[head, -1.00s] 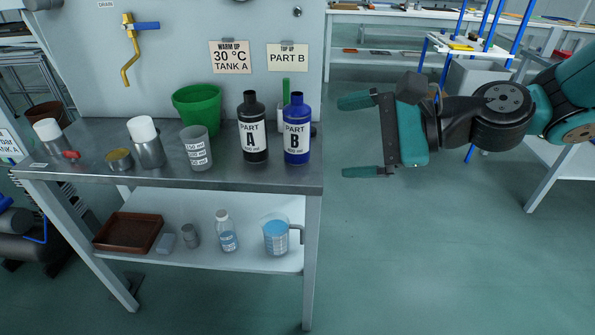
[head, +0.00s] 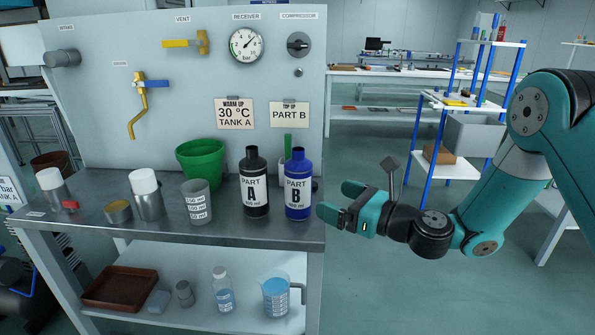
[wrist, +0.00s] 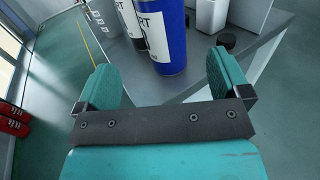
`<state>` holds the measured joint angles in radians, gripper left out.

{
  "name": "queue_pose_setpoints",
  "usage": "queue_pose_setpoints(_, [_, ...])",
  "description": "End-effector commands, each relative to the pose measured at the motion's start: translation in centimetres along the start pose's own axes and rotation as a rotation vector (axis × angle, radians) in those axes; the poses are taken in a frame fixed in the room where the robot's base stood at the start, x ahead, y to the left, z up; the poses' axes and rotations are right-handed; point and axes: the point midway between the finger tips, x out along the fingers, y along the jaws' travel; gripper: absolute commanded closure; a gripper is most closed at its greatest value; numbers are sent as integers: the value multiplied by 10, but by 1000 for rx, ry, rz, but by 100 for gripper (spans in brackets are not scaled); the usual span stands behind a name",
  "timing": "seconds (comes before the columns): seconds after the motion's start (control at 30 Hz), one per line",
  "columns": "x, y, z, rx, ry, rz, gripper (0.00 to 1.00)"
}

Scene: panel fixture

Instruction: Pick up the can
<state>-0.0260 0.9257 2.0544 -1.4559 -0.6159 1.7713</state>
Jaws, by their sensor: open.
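Which vessel is the can is unclear. A low round tin (head: 118,211) with a yellowish top stands on the steel bench's left part. A small grey metal cylinder (head: 184,293) stands on the lower shelf. My gripper (head: 338,200) is open and empty, just right of the bench's right end, beside the blue PART B bottle (head: 298,190). In the wrist view the blue bottle (wrist: 168,40) shows beyond my open fingers (wrist: 162,65), apart from them.
The black PART A bottle (head: 255,186), a clear beaker (head: 197,203) and a green pot (head: 201,161) crowd the bench (head: 205,234). A panel (head: 95,100) with valves and a gauge rises behind. The lower shelf holds a brown tray (head: 120,288) and a jug (head: 275,297).

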Motion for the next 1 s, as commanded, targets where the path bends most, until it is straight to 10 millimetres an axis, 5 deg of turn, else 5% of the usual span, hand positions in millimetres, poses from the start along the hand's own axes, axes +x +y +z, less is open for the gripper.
queue_pose_setpoints(0.2, [39, 2, 0, -5, -1, 5, 5])
queue_pose_setpoints(0.7, [96, -3, -2, -4, -1, 4, 5])
queue_pose_setpoints(1.0, [107, -4, -3, -1, 0, 0, 5])
